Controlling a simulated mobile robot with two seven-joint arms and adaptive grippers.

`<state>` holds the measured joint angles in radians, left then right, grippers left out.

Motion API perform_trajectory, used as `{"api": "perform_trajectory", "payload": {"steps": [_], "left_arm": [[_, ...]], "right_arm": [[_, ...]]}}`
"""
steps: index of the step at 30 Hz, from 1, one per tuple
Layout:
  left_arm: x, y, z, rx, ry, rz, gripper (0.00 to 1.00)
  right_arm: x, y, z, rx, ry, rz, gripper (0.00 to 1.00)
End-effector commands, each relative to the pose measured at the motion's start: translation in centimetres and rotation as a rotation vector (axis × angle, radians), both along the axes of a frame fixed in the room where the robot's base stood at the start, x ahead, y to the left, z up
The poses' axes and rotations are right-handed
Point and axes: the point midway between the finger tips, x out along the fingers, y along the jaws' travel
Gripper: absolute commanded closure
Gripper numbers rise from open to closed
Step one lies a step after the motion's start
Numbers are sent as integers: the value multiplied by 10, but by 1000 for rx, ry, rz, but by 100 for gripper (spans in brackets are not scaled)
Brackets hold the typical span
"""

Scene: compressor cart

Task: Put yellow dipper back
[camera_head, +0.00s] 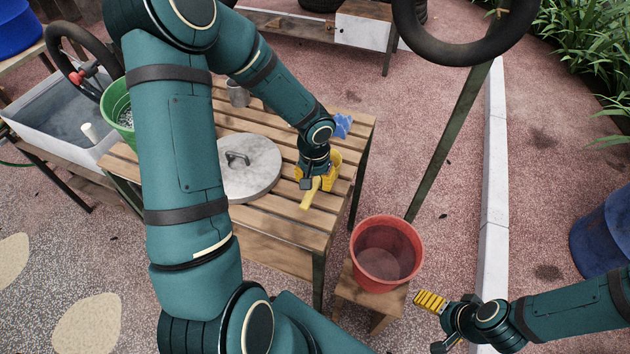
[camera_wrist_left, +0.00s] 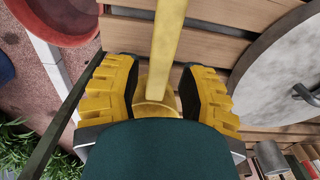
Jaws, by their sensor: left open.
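The yellow dipper (camera_head: 309,197) lies on the slatted wooden table, its flat handle pointing toward the front edge. In the left wrist view its handle (camera_wrist_left: 168,40) runs up between my fingers, and part of its cup (camera_wrist_left: 155,110) shows below. My left gripper (camera_head: 318,179) is over the dipper, with its yellow-padded fingers (camera_wrist_left: 157,92) apart on either side of it. Gaps show beside the handle; the lower cup is hidden by my wrist. My right gripper (camera_head: 436,318) is at the lower right, away from the table; its opening is unclear.
A round grey lid (camera_head: 255,180) with a handle lies left of the dipper on the table (camera_head: 285,222). A blue cloth (camera_head: 342,125) and grey mug (camera_head: 238,95) are behind. A red bucket (camera_head: 413,245) stands on a low stool; a green bucket (camera_head: 116,105) is left.

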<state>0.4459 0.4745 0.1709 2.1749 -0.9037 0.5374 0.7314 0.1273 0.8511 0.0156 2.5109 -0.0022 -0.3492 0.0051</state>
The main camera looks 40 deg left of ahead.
Motion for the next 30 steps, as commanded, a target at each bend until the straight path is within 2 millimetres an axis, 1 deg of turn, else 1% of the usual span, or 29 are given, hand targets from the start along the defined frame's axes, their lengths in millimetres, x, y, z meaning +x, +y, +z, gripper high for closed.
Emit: {"api": "perform_trajectory", "payload": {"steps": [1, 6, 9, 13, 18, 21, 23, 25, 26, 29, 30], "left_arm": [[0, 0, 14, 2, -3, 0, 59], [-1, -1, 51, 1, -4, -1, 59], [-2, -1, 71, 1, -4, 0, 59], [-2, -1, 89, 1, -2, 0, 59], [-3, -2, 102, 0, 0, -1, 59], [-3, -2, 104, -1, 1, -1, 59], [-4, -5, 102, -10, 2, -6, 59], [-4, -19, 90, -48, 1, -25, 59], [-5, -29, 83, -74, 0, -36, 59], [-11, -75, 49, -194, -12, -80, 59], [-16, -96, 34, -246, -19, -97, 59]], "right_arm": [[-1, 0, 6, 0, 2, 1, 12], [0, 0, 17, 0, 0, -2, 12], [2, 0, 21, -1, -4, -5, 12], [4, -1, 25, -2, -7, -8, 12], [5, -1, 28, -3, -11, -11, 12], [5, -1, 28, -3, -11, -11, 12], [5, -1, 28, -3, -12, -11, 12], [5, -1, 28, -3, -12, -11, 12], [5, -1, 28, -3, -12, -11, 12], [5, -1, 28, -3, -12, -11, 12], [5, -1, 28, -3, -12, -11, 12]]}}
